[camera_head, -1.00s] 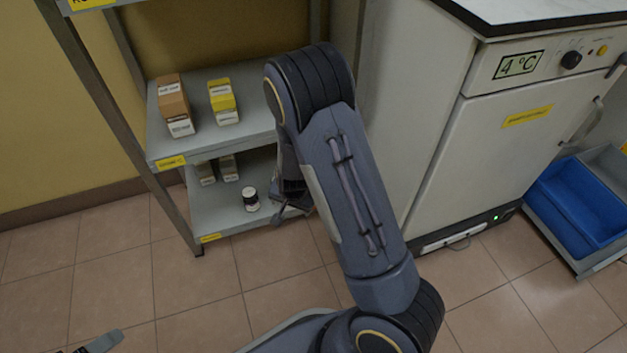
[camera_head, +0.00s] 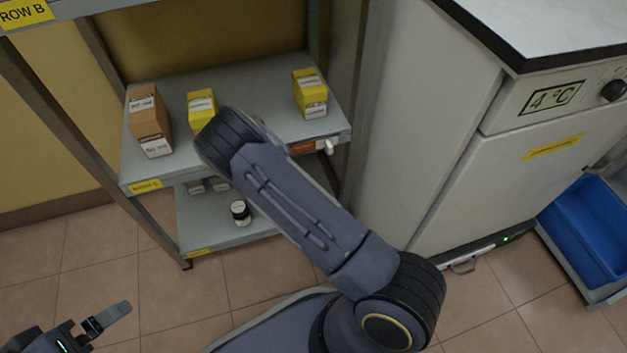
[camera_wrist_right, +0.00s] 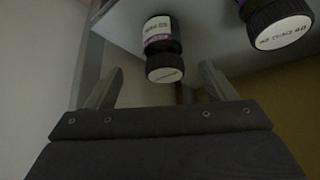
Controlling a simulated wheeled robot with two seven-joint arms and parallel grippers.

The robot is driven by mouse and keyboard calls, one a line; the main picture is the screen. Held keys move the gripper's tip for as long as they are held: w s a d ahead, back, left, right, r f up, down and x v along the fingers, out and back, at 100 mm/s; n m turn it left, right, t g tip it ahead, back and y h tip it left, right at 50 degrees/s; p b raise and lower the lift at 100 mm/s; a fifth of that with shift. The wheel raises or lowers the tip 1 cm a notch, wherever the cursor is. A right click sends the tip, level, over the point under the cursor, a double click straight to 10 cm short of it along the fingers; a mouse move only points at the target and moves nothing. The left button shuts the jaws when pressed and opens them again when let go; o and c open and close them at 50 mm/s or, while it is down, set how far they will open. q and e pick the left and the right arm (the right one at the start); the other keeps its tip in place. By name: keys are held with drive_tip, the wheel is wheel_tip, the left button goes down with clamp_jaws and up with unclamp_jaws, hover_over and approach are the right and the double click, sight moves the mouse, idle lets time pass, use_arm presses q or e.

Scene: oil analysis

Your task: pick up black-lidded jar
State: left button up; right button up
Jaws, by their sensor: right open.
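A small black-lidded jar (camera_head: 240,212) with a white label stands on the lower shelf in the head view. In the right wrist view a black-lidded jar (camera_wrist_right: 162,48) with a white and purple label shows beyond my right gripper (camera_wrist_right: 160,88), lined up between its two spread fingers but apart from them. The right gripper is open and empty; in the head view it is hidden behind my right arm. A second black-lidded jar (camera_wrist_right: 277,22) is at the top right of the wrist view, partly cut off. My left gripper (camera_head: 108,320) is at the lower left, away from the shelves; its opening is unclear.
The middle shelf (camera_head: 265,95) holds a brown box (camera_head: 149,122) and yellow boxes (camera_head: 201,110) (camera_head: 310,94), above the lower shelf (camera_head: 205,235). A white fridge (camera_head: 490,150) stands to the right, with a blue bin (camera_head: 583,230) beside it. The tiled floor in front is clear.

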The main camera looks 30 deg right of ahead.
drive_tip(key=b+x, duration=0.4)
drive_tip(key=x, duration=0.3)
drive_tip(key=shift+w+a, duration=0.1)
drive_tip(key=shift+a, duration=0.1)
drive_tip(key=shift+w+d+f, duration=0.25)
drive_tip(key=shift+f, duration=0.1)
drive_tip(key=shift+r, duration=0.1)
drive_tip(key=shift+c, duration=0.3)
drive_tip(key=c, duration=1.1)
drive_tip(key=shift+r, duration=0.1)
